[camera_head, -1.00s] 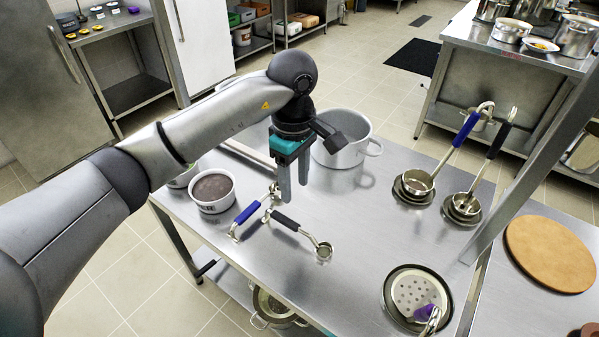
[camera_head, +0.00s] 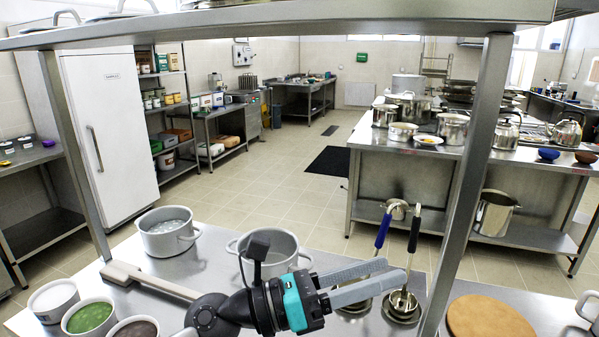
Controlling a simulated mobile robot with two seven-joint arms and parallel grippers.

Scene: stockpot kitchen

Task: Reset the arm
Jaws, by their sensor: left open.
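My left gripper (camera_head: 386,273) is in the lower middle of the head view, above the steel table (camera_head: 215,262). Its two grey fingers point to the right, apart, with nothing between them. Its fingertips overlap, in the picture, the lower part of a blue-handled ladle (camera_head: 382,232) and lie just left of a black-handled ladle (camera_head: 414,232). I cannot tell whether they touch. Part of my left arm is hidden below the frame edge. My right gripper is not in view.
A pot (camera_head: 168,234) and another pot (camera_head: 268,244) stand on the table behind my arm. Tubs, one with green contents (camera_head: 90,318), stand at lower left. A round wooden board (camera_head: 490,318) lies at right. A shelf post (camera_head: 468,185) rises right of the gripper.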

